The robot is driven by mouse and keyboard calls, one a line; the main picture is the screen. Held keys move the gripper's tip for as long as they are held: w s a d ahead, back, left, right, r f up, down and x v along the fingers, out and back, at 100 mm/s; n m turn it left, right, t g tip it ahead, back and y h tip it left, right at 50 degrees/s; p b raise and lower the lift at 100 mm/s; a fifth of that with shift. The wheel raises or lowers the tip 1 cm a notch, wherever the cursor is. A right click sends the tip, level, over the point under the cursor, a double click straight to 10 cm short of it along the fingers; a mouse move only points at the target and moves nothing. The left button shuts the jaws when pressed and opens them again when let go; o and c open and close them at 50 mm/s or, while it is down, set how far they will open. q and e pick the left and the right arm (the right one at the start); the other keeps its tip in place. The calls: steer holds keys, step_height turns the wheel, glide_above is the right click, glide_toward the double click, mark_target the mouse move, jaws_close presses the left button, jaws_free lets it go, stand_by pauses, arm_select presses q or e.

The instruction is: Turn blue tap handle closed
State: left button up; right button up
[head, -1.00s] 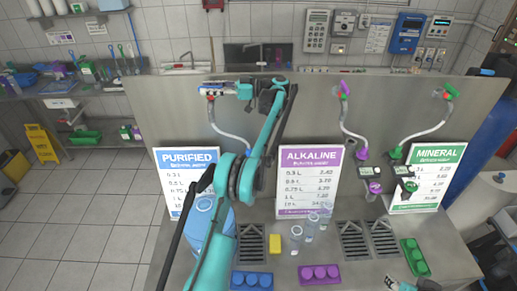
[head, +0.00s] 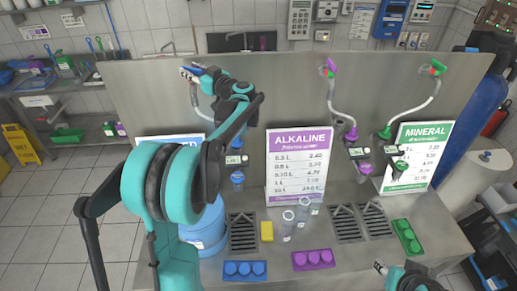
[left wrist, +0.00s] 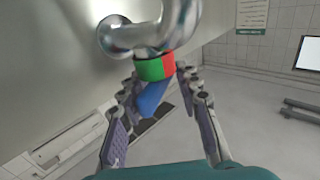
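The blue tap handle (left wrist: 152,98) shows in the left wrist view, below a red and green collar (left wrist: 155,67) on a metal tap pipe (left wrist: 145,30). My left gripper (left wrist: 160,88) is open, with one finger on each side of the handle; I cannot tell whether either finger touches it. In the head view the left gripper (head: 192,75) is at the top left of the steel panel, largely covering the tap, with a bit of blue showing there. My right gripper (head: 381,267) is at the bottom edge, far from the blue tap; its fingers are too small to read.
Purple (head: 330,66) and green (head: 437,68) tap handles are further right on the panel. On the counter are a blue jug (head: 205,235), a yellow sponge (head: 267,231), clear bottles (head: 288,226) and cap trays (head: 313,260). My left arm hides part of the blue sign (head: 155,143).

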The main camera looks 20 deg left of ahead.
arm_select(q)
steer(key=m+t+h+p, duration=0.1)
steer(key=m+t+h, duration=0.1)
steer(key=t, duration=0.1)
steer(key=m+t+h+p, duration=0.1)
steer(key=m+t+h, duration=0.1)
steer(key=m+t, duration=0.1)
steer(key=shift+s+a+r+t, duration=0.1)
steer(key=shift+s+a+t, duration=0.1)
steer(key=shift+t, duration=0.4)
steer(key=s+d+h+b, duration=0.1)
steer(key=s+d+b, duration=0.1)
steer(key=s+d, duration=0.45)
steer(key=s+d+f+m+t+h+b, duration=0.1)
steer(key=d+f+m+h+b, duration=0.3)
steer(key=d, duration=0.7)
steer(key=s+d+f+m+t+h+b, duration=0.1)
steer(key=d+f+m+h+b, duration=0.4)
steer(key=d+f+h+b, duration=0.3)
steer(key=d+f+b, duration=0.1)
steer(key=d+f, duration=0.2)
steer(key=f, duration=0.1)
steer(key=shift+s+d+f, duration=0.25)
steer(key=shift+s+f, duration=0.15)
